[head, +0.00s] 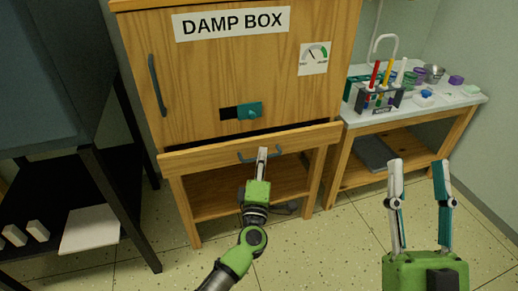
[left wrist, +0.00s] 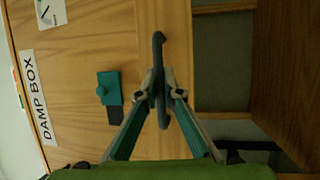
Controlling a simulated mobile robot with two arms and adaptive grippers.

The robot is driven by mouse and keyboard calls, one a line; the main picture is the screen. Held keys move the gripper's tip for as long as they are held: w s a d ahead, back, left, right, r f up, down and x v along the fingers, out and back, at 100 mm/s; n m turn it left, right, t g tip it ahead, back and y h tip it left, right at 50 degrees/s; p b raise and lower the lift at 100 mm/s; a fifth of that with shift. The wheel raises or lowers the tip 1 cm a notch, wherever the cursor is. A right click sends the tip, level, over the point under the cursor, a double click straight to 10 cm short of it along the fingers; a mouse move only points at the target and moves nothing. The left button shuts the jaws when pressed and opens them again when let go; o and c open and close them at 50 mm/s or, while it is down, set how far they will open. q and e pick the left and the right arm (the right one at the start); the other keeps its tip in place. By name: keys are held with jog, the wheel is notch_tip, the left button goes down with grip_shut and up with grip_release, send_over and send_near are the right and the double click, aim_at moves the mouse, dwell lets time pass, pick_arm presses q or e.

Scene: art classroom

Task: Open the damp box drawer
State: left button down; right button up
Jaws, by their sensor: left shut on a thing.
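The wooden damp box (head: 200,90) stands ahead with a "DAMP BOX" label (head: 230,23) on its upper front. Its drawer (head: 215,154) is the narrow wooden front below the door, with a dark curved handle (head: 247,157). The drawer front appears to stand slightly forward, with a dark gap above it. My left gripper (head: 262,153) is at the handle. In the left wrist view, its fingers (left wrist: 160,88) are shut on the handle (left wrist: 158,45). My right gripper (head: 420,165) is open and empty at the right, away from the damp box.
The box door has a dark vertical handle (head: 157,85) and a teal latch (head: 249,111). A side table (head: 460,97) at the right holds a tool rack (head: 378,98) and small items. A dark shelf unit (head: 85,165) stands at the left. Speckled floor (head: 340,240) is open in front.

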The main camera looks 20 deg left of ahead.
pick_arm(q)
jog(key=s+d+p, duration=0.1)
jog(key=s+d, duration=0.4)
jog(key=s, duration=0.3)
jog(key=s+d+p, duration=0.2)
jog(key=s+d, duration=0.4)
jog(key=s, duration=0.3)
jog(key=shift+d, duration=0.25)
pick_arm(e)
jog(key=w+f+g+h, duration=0.1)
jog(key=f+g, duration=0.4)
jog(key=f, duration=0.4)
jog(key=w+d+f+g+h, duration=0.1)
jog(key=w+f+g+h, duration=0.1)
jog(key=f+g, duration=0.3)
jog(key=shift+w+d+f, duration=0.2)
jog(key=shift+d+f, duration=0.05)
jog(key=shift+f, duration=2.15)
pick_arm(q)
jog(key=c, duration=2.4)
grip_release()
jog(key=shift+c, duration=0.2)
jog(key=v, duration=1.2)
jog(key=shift+s+f, duration=0.1)
